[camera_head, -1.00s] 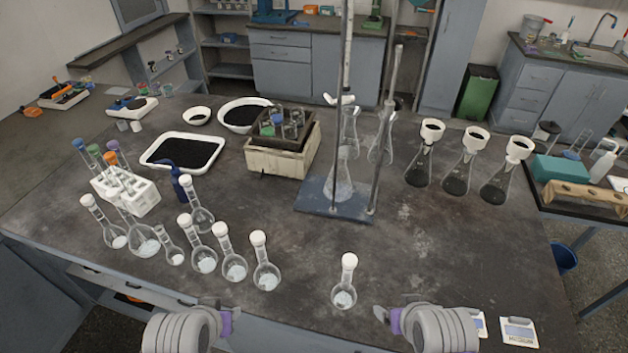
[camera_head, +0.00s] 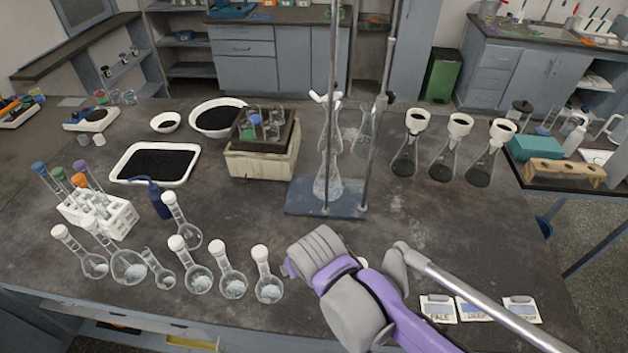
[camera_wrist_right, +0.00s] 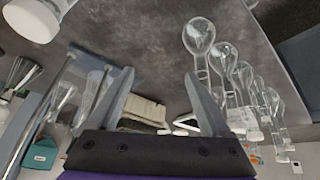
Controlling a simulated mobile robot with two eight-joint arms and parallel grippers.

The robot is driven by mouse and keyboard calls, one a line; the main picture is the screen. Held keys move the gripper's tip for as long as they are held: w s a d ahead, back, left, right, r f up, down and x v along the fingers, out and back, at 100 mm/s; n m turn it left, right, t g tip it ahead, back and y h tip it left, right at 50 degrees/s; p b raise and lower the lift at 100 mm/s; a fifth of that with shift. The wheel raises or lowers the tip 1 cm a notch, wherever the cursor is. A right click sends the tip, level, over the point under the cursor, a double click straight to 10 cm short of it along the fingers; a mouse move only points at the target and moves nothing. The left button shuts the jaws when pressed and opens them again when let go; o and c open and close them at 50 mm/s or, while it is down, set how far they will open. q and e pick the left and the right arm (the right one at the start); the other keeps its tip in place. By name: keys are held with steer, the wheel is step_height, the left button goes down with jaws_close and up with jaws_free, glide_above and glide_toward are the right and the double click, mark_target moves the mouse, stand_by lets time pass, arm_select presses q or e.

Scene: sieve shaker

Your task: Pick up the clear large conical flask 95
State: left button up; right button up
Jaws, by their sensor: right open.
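Clear conical flasks stand around the retort stand in the head view. One clear flask (camera_head: 328,178) is on the stand's blue base (camera_head: 300,203), and another (camera_head: 366,130) is behind and to its right. No number is readable, so I cannot tell which is 95. My right arm reaches in from the lower right, its wrist over the front of the table, short of the stand. Its fingers are hidden there. In the right wrist view my right gripper (camera_wrist_right: 162,103) is open with nothing between its fingers. My left gripper is out of view.
Several round flasks with white stoppers (camera_head: 198,280) line the left front. Three flasks with dark contents and white funnels (camera_head: 447,152) stand at the right. Label cards (camera_head: 438,308) lie at the front right. A wooden box (camera_head: 262,165) is left of the stand.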

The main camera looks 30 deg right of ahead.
steer(key=w+d+m+h, duration=0.2)
steer(key=d, duration=0.1)
steer(key=m+g+h+b, duration=0.4)
steer(key=m+g+h, duration=0.2)
steer(key=m+h, duration=0.9)
glide_above(323, 174)
step_height(323, 174, down, 4)
steer(key=shift+s+f, duration=0.1)
steer(key=shift+w+d+f, duration=0.1)
steer(key=shift+w+d, duration=0.1)
steer(key=shift+d, duration=0.45)
steer(key=d+p, duration=0.1)
steer(key=d, duration=0.3)
steer(key=shift+w+d, duration=0.1)
steer(key=shift+d, duration=0.1)
steer(key=shift+d+f, duration=0.1)
steer(key=c, duration=0.3)
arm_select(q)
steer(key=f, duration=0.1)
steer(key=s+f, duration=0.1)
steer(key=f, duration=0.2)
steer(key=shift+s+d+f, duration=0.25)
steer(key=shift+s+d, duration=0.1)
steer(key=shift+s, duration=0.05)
arm_select(e)
jaws_close()
